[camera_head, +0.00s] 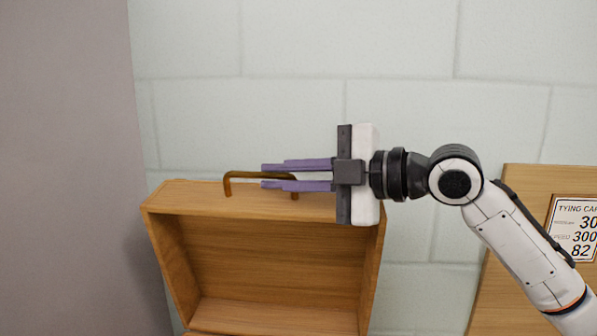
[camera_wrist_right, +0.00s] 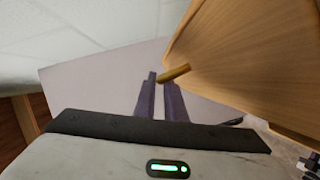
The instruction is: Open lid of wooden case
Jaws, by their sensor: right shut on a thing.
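The wooden case stands against the wall in the head view. Its lid (camera_head: 270,243) stands raised, with its hollow inner side facing me. A brown bar handle (camera_head: 228,188) sits on the lid's top edge. My right gripper (camera_head: 264,176) comes in from the right with its purple fingers on either side of the handle, shut on it. The fingers hide part of the handle. In the right wrist view the handle (camera_wrist_right: 174,73) shows at the fingertips, and the lid (camera_wrist_right: 240,55) fills the upper right. The case's lower part is mostly cut off. My left gripper is not in view.
A pale block wall (camera_head: 400,60) is behind the case. A grey panel (camera_head: 65,150) stands to the left. A wooden board (camera_head: 510,205) with a printed sign (camera_head: 575,230) is at the right. The space above the lid is clear.

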